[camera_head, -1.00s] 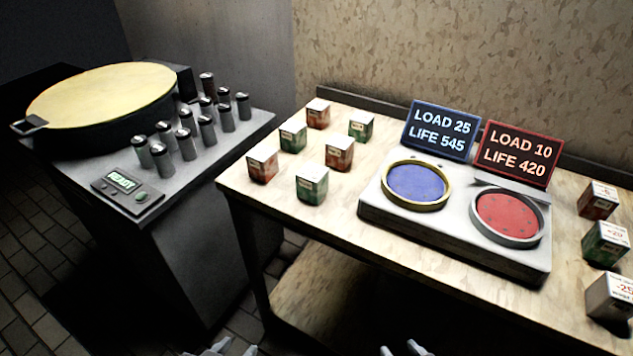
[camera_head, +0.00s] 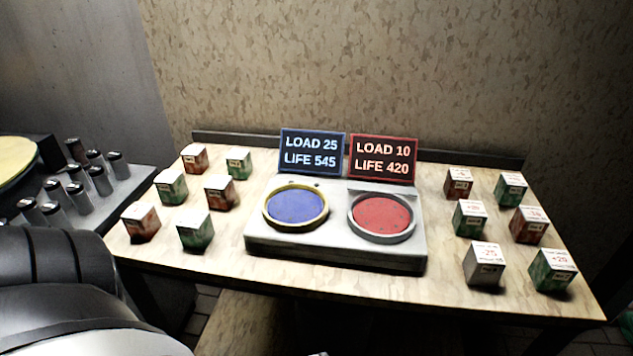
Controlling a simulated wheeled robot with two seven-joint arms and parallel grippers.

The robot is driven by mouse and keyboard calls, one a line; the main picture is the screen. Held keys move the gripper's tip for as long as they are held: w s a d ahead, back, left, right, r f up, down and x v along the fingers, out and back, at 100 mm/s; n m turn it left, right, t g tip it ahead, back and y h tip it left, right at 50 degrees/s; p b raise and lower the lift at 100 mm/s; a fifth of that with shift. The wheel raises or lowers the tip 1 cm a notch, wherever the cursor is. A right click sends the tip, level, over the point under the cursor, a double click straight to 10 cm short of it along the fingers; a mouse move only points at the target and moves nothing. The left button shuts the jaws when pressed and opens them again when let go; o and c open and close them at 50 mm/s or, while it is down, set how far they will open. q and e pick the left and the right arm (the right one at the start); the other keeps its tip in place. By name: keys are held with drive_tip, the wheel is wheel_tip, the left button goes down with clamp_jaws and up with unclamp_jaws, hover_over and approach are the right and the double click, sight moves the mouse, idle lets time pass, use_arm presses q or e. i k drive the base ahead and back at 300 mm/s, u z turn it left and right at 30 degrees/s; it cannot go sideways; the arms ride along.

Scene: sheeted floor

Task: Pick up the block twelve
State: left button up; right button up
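Several small blocks stand on the wooden table in two groups. The left group has red blocks, such as the front-left one (camera_head: 141,222), and green blocks, such as the front one (camera_head: 195,230). The right group has a grey block marked -25 (camera_head: 484,264), a green block that seems marked +29 (camera_head: 552,270), and other red and green blocks. The small print is too blurred to tell which block is twelve. Neither gripper can be made out. A dark rounded link of my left arm fills the lower left. A tiny pale sliver at the bottom edge is unclear.
A grey console with a blue dish (camera_head: 297,206) and a red dish (camera_head: 382,217) stands mid-table. Behind it are a LOAD 25 LIFE 545 sign (camera_head: 312,152) and a LOAD 10 LIFE 420 sign (camera_head: 383,159). A side counter holds several dark cylinders (camera_head: 99,180).

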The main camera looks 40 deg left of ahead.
sight(195, 228)
drive_tip(key=z, duration=1.4)
drive_tip(key=k, duration=1.35)
drive_tip(key=u, duration=0.65)
